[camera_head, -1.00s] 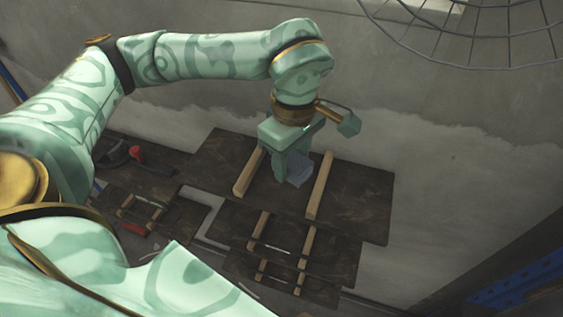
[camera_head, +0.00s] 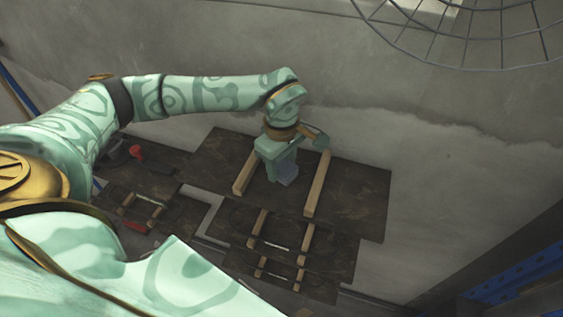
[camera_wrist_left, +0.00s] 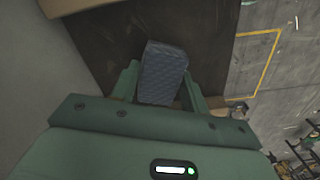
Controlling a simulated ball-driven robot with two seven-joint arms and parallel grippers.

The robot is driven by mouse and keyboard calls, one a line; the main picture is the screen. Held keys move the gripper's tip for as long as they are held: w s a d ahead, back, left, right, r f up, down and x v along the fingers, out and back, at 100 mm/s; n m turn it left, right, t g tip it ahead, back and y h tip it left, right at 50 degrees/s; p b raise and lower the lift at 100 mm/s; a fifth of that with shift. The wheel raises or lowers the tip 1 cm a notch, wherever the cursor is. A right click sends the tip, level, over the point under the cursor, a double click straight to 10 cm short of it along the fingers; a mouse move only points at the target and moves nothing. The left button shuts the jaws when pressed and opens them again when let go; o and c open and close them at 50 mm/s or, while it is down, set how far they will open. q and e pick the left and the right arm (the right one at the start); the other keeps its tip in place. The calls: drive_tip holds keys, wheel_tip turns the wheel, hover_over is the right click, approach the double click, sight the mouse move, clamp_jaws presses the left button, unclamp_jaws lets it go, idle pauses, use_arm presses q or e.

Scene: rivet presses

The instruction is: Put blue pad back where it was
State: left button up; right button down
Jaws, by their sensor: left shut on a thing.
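The blue pad (camera_head: 288,174) is a small blue-grey block with a quilted face. In the left wrist view the blue pad (camera_wrist_left: 162,72) sits between the two green fingers. My left gripper (camera_head: 279,172) is shut on it, low over the dark brown top board (camera_head: 350,195), between two wooden rails. I cannot tell whether the pad touches the board. The gripper body hides part of the pad in the head view. My right gripper is not in view.
The left wooden rail (camera_head: 246,172) and the right wooden rail (camera_head: 316,185) flank the gripper. Lower boards with smaller rails (camera_head: 305,243) step down in front. A red-handled tool (camera_head: 136,152) lies at the left. A wire basket (camera_head: 470,35) hangs at the top right.

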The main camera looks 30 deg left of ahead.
sight(282, 164)
use_arm(q)
drive_tip(key=o, duration=0.9)
drive_tip(key=shift+f, duration=0.1)
wheel_tip(282, 164, up, 12)
drive_tip(key=shift+r, duration=0.15)
